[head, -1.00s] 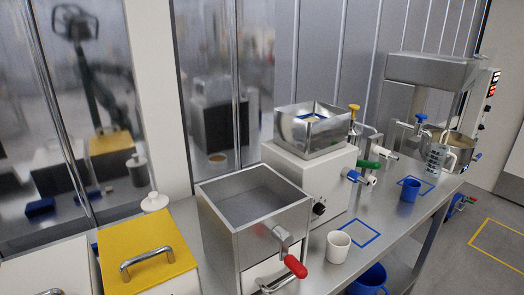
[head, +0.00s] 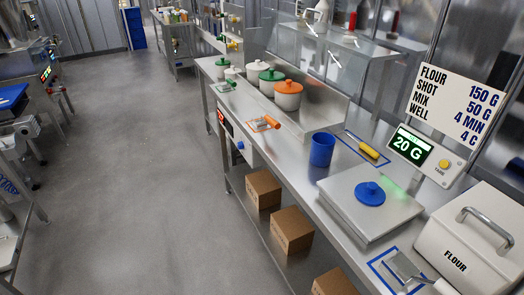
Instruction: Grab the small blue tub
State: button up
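A small blue tub (head: 321,149) stands upright on the steel counter, in the middle of the head view. It is left of a yellow-handled tool and behind the weighing scale. A low round blue piece with a knob (head: 370,193) sits on the steel plate of the scale (head: 352,212). The scale's display (head: 408,146) reads 20 G. My gripper is not in view.
A yellow-handled tool (head: 368,150) lies in a blue outline. A white FLOUR bin (head: 478,240) and a scoop (head: 405,268) are at the near right. Lidded pots (head: 288,95) stand farther back. Cardboard boxes (head: 291,230) fill the lower shelf. Open floor (head: 150,170) lies left.

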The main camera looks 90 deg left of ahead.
aim_at(323, 143)
jog(key=u, duration=2.7)
jog(key=i+j+z, duration=0.1)
jog(key=z, duration=0.6)
jog(key=i+j+z, duration=0.25)
jog(key=j+z, duration=0.25)
jog(key=j, duration=0.2)
jog(key=i+j+z, duration=0.25)
jog(key=j, duration=0.2)
jog(key=j+z, duration=0.25)
jog(key=i+j, duration=0.1)
jog(key=j, duration=1.05)
jog(key=i+j+z, duration=0.15)
jog(key=j, duration=1)
